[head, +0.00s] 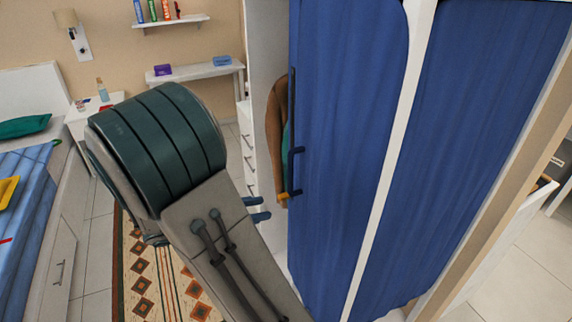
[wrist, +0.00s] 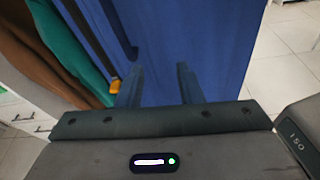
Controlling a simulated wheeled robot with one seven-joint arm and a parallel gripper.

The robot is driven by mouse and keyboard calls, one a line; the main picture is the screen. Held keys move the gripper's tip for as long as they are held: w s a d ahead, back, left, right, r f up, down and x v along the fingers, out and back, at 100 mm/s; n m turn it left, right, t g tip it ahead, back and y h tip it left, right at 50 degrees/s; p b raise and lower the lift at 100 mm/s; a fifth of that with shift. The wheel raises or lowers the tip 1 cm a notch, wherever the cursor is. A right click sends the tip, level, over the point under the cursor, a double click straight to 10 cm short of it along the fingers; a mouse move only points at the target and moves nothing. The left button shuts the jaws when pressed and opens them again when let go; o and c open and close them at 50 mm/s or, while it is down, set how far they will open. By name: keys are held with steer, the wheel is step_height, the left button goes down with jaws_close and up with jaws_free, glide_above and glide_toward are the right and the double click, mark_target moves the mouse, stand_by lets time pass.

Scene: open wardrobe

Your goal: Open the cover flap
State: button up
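The cover flap is a blue curtain (head: 345,150) hanging over the front of the wardrobe; it also fills the middle of the wrist view (wrist: 210,45). A dark upright bar handle (head: 292,125) runs along its left edge, with a blue bracket and an orange-tipped end (head: 291,195). The orange end (wrist: 117,86) shows beside my left finger in the wrist view; I cannot tell whether they touch. My gripper (head: 257,209) is left of the flap's lower left edge. Its two fingers (wrist: 158,84) stand apart with nothing seen between them.
A second blue panel (head: 485,130) hangs right of a white post (head: 385,165). Brown and teal clothes (wrist: 75,50) hang left of the flap edge. White drawers (head: 248,165) stand behind. A bed (head: 30,200) is at left, and a patterned rug (head: 150,275) lies on the floor.

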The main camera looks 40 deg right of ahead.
steer(key=w+r+n+t+h, duration=0.2)
steer(key=w+n+h, duration=0.1)
steer(key=w, duration=0.1)
steer(key=p, duration=0.3)
glide_above(290, 190)
steer(key=shift+w+d, duration=0.25)
steer(key=shift+d, duration=0.05)
steer(key=shift+f, duration=0.1)
jaws_close()
